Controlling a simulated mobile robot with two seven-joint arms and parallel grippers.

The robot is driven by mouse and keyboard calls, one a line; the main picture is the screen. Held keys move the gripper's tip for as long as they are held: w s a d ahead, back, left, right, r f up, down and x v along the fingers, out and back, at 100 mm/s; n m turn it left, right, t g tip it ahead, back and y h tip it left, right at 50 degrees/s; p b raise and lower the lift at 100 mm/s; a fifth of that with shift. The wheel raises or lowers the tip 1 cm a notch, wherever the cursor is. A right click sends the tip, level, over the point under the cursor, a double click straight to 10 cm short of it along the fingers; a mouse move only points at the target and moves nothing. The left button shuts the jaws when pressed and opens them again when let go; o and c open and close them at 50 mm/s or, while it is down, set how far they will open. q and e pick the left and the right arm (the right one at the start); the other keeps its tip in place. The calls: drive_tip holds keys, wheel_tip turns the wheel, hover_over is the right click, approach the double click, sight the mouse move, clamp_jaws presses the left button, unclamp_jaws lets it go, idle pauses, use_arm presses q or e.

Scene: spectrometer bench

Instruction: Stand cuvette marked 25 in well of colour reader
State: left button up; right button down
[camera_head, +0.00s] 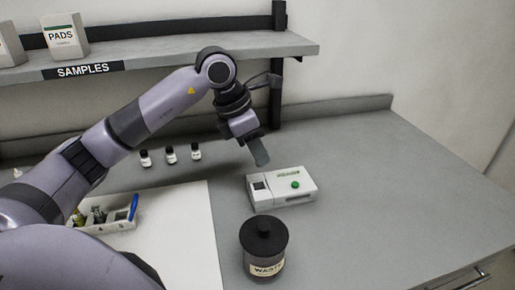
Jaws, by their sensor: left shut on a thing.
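My left gripper (256,148) hangs above and a little behind the left end of the colour reader (290,200), pointing down and tilted. It is shut on a cuvette, which I can barely make out at the dark fingers; its marking cannot be read. The reader is a white box with a green button on top. Its dark square well (259,186) is at the left end of the top, below the fingers and apart from them. My right gripper is not in view.
A dark-lidded waste jar (265,263) stands in front of the reader. A white tray (122,226) with a blue item lies on a white mat (190,255). The samples shelf (200,52) is above. The bench's right side is clear.

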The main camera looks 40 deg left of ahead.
sight(258, 167)
use_arm(q)
drive_tip(key=shift+f+b, duration=1.75)
drive_tip(key=shift+f, duration=0.65)
drive_tip(key=shift+f, duration=0.15)
drive_tip(key=shift+f+b, duration=1.05)
drive_tip(key=shift+f, duration=0.1)
drive_tip(key=shift+r, duration=0.1)
drive_tip(key=shift+r, duration=0.2)
drive_tip(key=shift+r+p, duration=0.9)
drive_tip(key=shift+f, duration=0.15)
